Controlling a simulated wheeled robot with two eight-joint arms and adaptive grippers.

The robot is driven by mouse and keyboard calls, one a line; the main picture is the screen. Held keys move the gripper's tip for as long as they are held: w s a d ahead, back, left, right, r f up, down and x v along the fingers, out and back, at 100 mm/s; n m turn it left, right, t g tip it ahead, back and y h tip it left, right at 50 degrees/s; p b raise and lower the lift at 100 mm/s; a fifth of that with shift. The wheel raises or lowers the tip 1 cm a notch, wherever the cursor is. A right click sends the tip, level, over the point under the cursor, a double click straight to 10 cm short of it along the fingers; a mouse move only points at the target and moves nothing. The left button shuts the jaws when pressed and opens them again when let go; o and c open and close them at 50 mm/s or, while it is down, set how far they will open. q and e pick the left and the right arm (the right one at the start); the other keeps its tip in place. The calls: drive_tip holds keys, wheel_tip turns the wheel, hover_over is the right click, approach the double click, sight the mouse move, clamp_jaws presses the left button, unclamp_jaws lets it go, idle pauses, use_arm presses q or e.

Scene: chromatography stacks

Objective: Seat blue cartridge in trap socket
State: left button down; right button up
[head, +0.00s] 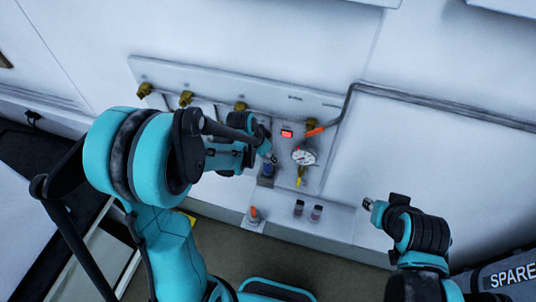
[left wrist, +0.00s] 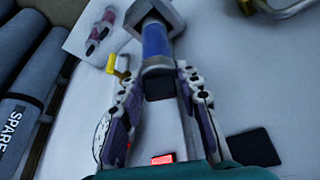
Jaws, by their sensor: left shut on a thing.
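The blue cartridge (head: 267,170) stands at a grey block (head: 265,183) low on the wall panel, which looks like the trap socket. My left gripper (head: 271,158) is shut on the cartridge near its upper end. In the left wrist view the blue cartridge (left wrist: 155,42) lies in line with the gap between the fingers (left wrist: 156,80), its far end against the grey block (left wrist: 171,14). How deep it sits in the block is hidden. My right gripper (head: 371,204) hangs at the right, away from the cartridge; its jaws are too small to read.
Two dark cartridges (head: 307,211) stand on the ledge, with an orange-topped part (head: 253,212) left of them. A round gauge (head: 304,157), a red display (head: 287,133) and yellow valves (head: 186,98) line the panel. A grey SPARE cylinder (head: 510,277) lies at lower right.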

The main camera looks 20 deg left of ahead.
use_arm(q)
drive_tip(key=shift+f, duration=0.35)
drive_tip(key=shift+f+b, duration=0.35)
drive_tip(key=shift+b, duration=0.3)
drive_tip(key=c, duration=1)
unclamp_jaws()
drive_tip(key=shift+o, duration=0.4)
drive_tip(key=o, duration=0.3)
drive_tip(key=shift+o, duration=0.2)
